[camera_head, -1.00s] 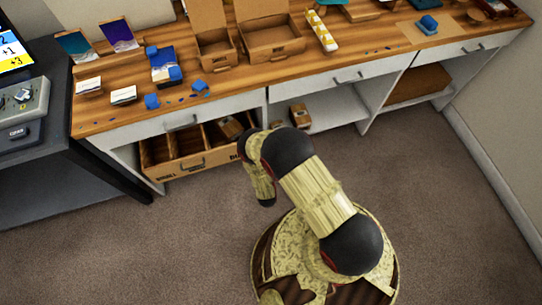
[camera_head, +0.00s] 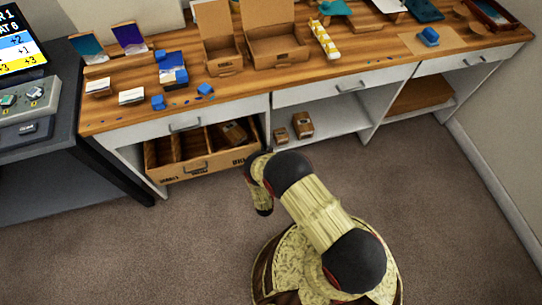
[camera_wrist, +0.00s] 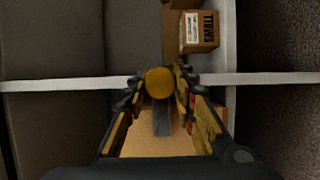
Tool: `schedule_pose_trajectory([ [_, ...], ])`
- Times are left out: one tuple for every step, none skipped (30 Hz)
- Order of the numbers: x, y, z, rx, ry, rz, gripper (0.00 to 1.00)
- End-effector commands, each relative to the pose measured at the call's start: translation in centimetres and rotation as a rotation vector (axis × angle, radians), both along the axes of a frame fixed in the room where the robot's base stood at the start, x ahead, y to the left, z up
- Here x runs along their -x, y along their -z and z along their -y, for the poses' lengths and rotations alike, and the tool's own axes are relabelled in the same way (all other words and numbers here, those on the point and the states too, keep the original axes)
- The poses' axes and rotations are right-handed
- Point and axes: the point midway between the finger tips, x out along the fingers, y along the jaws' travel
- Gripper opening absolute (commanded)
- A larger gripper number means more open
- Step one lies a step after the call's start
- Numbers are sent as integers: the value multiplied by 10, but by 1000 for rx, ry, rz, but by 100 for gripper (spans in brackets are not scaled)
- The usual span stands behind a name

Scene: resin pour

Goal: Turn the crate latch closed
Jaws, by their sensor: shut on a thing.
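In the wrist view, my gripper (camera_wrist: 160,88) has its two fingers on either side of a round orange-yellow knob (camera_wrist: 160,80), and is shut on it. A dark grey bar (camera_wrist: 161,122) runs from the knob over a tan panel (camera_wrist: 150,142). The knob and bar look like the crate latch; whether it is turned open or closed I cannot tell. In the head view, the wooden crate (camera_head: 220,168) with compartments sits low under the counter. My arm's end is near its right front corner; fingers and latch do not show there.
The wooden counter (camera_head: 350,78) above holds open boxes, cards and blue pieces. A dark desk (camera_head: 60,160) stands at left. The carpet (camera_head: 130,255) is clear.

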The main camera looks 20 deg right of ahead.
Motion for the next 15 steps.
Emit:
schedule_pose_trajectory([
  [0, 1, -1, 3, -4, -2, 0],
  [0, 1, -1, 4, -4, -3, 0],
  [0, 1, -1, 6, -4, -2, 0],
  [0, 1, -1, 6, -4, -3, 0],
  [0, 1, -1, 6, -4, -3, 0],
  [0, 1, -1, 6, -4, -3, 0],
  [0, 1, -1, 6, -4, -3, 0],
  [0, 1, -1, 6, -4, -4, 0],
  [0, 1, -1, 6, -4, -4, 0],
  [0, 1, -1, 6, -4, -4, 0],
  [0, 1, -1, 5, -4, -3, 0],
  [0, 1, -1, 5, -4, -3, 27],
  [0, 1, -1, 5, -4, -3, 29],
  [0, 1, -1, 5, -4, -3, 31],
  [0, 1, -1, 5, -4, -3, 33],
])
